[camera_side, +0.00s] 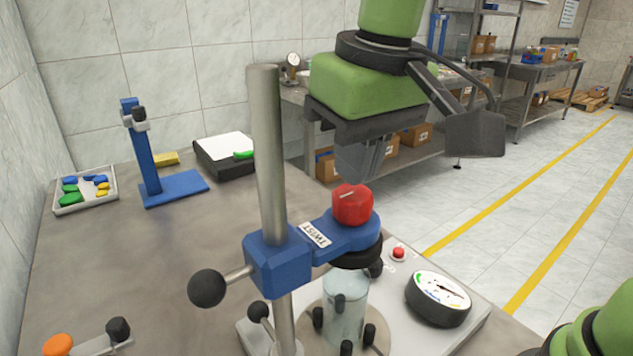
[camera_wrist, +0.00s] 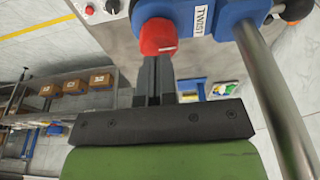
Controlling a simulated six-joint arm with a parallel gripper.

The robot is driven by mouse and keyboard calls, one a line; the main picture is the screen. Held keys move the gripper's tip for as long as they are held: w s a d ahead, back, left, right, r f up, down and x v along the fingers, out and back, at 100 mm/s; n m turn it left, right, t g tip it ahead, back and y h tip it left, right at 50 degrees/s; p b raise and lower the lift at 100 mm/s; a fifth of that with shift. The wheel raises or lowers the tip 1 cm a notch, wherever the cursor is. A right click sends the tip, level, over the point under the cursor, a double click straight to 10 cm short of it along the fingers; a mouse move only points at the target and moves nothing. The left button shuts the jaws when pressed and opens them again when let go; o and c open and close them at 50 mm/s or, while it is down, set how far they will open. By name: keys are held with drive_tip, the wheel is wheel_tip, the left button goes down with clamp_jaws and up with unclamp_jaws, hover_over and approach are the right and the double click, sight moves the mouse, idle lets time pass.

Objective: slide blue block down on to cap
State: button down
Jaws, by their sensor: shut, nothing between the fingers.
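The blue block (camera_side: 277,262) sits around an upright steel post (camera_side: 268,150), with a black ball handle (camera_side: 207,288) on its left. Its arm, labelled TWIST, reaches right and carries a red knob (camera_side: 352,205) on top and a black disc (camera_side: 357,252) underneath. A pale, glassy cylinder (camera_side: 345,318) stands below the disc; which part is the cap I cannot tell, nor whether the disc touches it. My gripper (camera_side: 357,180) is shut and empty, its tips just above or behind the red knob. In the wrist view the shut fingers (camera_wrist: 154,68) point at the red knob (camera_wrist: 158,37).
A round dial gauge (camera_side: 438,298) and a red button (camera_side: 398,253) are on the base plate at right. A blue stand (camera_side: 147,160), a tray of coloured parts (camera_side: 85,190) and a black box with paper (camera_side: 222,152) stand behind left. The tabletop left of the post is mostly clear.

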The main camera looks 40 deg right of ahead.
drive_tip(key=shift+r, duration=3)
drive_tip(key=s+d+f+m+t+y, duration=0.1)
drive_tip(key=s+d+f+m+t, duration=0.1)
drive_tip(key=s+d, duration=0.3)
drive_tip(key=s+d+f+m+t+y, duration=0.1)
drive_tip(key=s+d+m+t, duration=0.1)
drive_tip(key=s+d, duration=0.4)
drive_tip(key=shift+s+d+f+t, duration=0.25)
drive_tip(key=shift+d+f+t, duration=0.2)
drive_tip(key=shift+d, duration=0.2)
